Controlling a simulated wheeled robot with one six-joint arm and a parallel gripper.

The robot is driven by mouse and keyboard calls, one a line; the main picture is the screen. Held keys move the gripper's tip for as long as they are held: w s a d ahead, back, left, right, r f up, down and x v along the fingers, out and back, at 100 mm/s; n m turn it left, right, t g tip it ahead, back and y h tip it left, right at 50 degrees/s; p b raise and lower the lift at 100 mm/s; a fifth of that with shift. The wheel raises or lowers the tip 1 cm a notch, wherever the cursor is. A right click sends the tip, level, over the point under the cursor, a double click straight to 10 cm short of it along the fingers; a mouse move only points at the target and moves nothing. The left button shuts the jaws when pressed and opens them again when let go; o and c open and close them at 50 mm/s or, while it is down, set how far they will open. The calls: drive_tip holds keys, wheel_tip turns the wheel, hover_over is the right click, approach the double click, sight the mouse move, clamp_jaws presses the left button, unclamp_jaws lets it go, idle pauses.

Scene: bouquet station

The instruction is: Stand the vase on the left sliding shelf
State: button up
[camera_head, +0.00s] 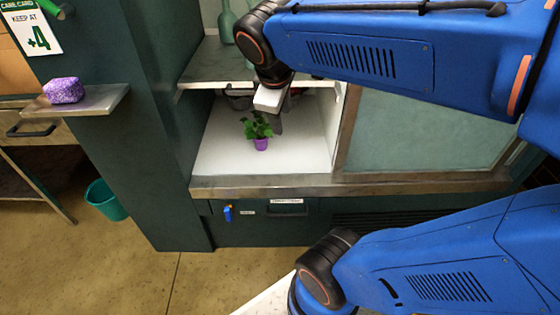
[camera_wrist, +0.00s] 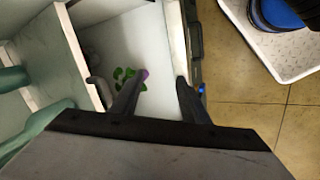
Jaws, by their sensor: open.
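A small purple pot with a green leafy plant (camera_head: 261,144) stands upright on the white cabinet floor (camera_head: 217,153). In the wrist view its purple side (camera_wrist: 145,74) and leaves show beside the left finger, which partly hides them. Tall green glass vases (camera_head: 227,24) stand on the upper shelf (camera_head: 205,72); they also lie along the left edge of the wrist view (camera_wrist: 35,125). I cannot tell which vessel is the task's vase.
A sliding glass panel (camera_head: 420,128) closes the cabinet's right side. A metal sill (camera_head: 265,186) runs along the front. A dark object (camera_head: 238,100) is at the back left. A purple block (camera_head: 63,90) sits on a metal ledge (camera_head: 105,100). A teal bucket (camera_head: 106,201) stands on the floor.

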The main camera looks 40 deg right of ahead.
drive_tip(key=s+a+f+m+t+y, duration=0.1)
drive_tip(key=s+a+f+m+y, duration=0.2)
drive_tip(key=s+a+f+m, duration=0.2)
drive_tip(key=s+f+m, duration=0.1)
drive_tip(key=s+m, duration=0.1)
drive_tip(key=shift+s+a+f+y, duration=0.3)
drive_tip(key=shift+s+a, duration=0.1)
drive_tip(key=shift+c, duration=0.6)
